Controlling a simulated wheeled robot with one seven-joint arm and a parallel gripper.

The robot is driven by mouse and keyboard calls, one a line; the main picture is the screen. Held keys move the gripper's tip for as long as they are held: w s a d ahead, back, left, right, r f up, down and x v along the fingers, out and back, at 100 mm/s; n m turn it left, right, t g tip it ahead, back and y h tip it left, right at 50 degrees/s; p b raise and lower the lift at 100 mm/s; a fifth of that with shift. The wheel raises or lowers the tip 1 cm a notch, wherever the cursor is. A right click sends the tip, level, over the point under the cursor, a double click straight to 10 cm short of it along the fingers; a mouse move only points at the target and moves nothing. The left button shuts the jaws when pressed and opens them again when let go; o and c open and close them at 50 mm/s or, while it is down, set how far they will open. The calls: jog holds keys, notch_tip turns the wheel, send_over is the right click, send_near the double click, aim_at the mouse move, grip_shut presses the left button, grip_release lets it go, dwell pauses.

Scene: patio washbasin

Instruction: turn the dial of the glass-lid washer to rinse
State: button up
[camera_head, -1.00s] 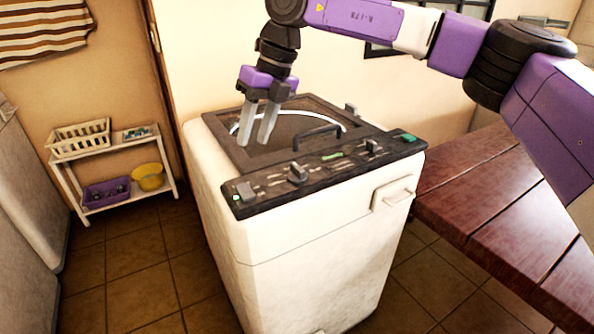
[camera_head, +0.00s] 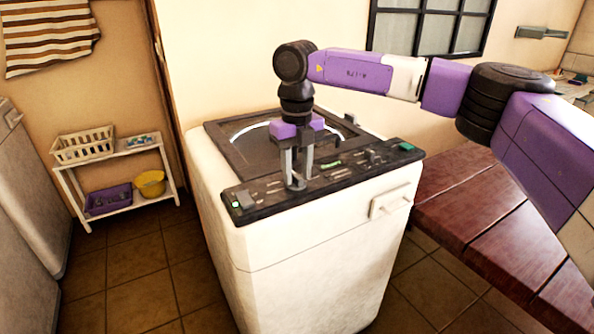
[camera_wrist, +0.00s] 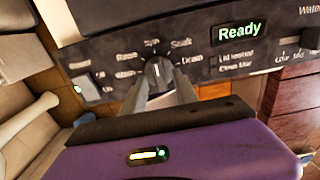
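The glass-lid washer (camera_head: 300,240) is a white top-loader with a dark control panel (camera_head: 262,196) along its front top edge. Its dial (camera_wrist: 158,70) is a dark round knob with a pale pointer mark aimed up near the "Spin" label. "Soak" and "Drain" are to its right; the labels to its left, including "Wash", are blurred. My gripper (camera_head: 297,180) points down over the panel. In the wrist view its two fingers (camera_wrist: 163,92) stand on either side of the dial. They look apart, and contact with the knob is unclear.
A lit "Ready" display (camera_wrist: 239,33) is right of the dial. The panel also has a left switch (camera_head: 243,200) and a green button (camera_head: 407,146). A lid handle stands behind the panel. A red wooden table (camera_head: 480,200) is at right, a white shelf (camera_head: 120,180) at left.

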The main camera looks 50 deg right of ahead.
jog(key=shift+f, duration=0.2)
grip_shut()
dwell(0.3)
jog(key=n, duration=0.3)
jog(key=shift+d+r+n+p, duration=0.1)
jog(key=shift+n+p, duration=0.25)
jog(key=shift+n, duration=0.05)
jog(key=shift+n+p, duration=0.3)
jog(key=shift+n, duration=1.6)
jog(key=shift+w, duration=0.1)
